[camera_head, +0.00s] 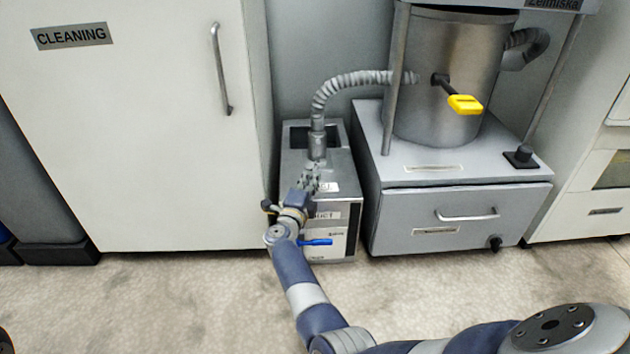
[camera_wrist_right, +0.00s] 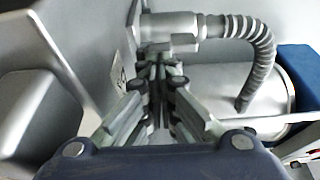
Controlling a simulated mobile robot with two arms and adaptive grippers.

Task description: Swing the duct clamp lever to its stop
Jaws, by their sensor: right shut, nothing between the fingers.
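The grey duct unit (camera_head: 343,170) stands on the floor with a ribbed hose (camera_head: 350,82) rising from a metal collar (camera_head: 317,146) on its top. In the right wrist view the collar (camera_wrist_right: 170,25) and the hose (camera_wrist_right: 262,50) lie just beyond my fingertips. A small grey block (camera_wrist_right: 184,42) juts from the collar there; I cannot tell for sure that it is the clamp lever. My right gripper (camera_head: 311,177) is just below the collar, shut and empty; its fingers (camera_wrist_right: 158,72) are together close to the block. Contact is unclear. My left gripper is not in view.
A blue handle (camera_head: 317,242) sticks out at the unit's front. To the right stands a machine with a steel drum (camera_head: 425,75), a yellow-tipped lever (camera_head: 464,104) and a drawer (camera_head: 462,218). A white cleaning cabinet (camera_head: 150,130) is close on the left. The floor in front is clear.

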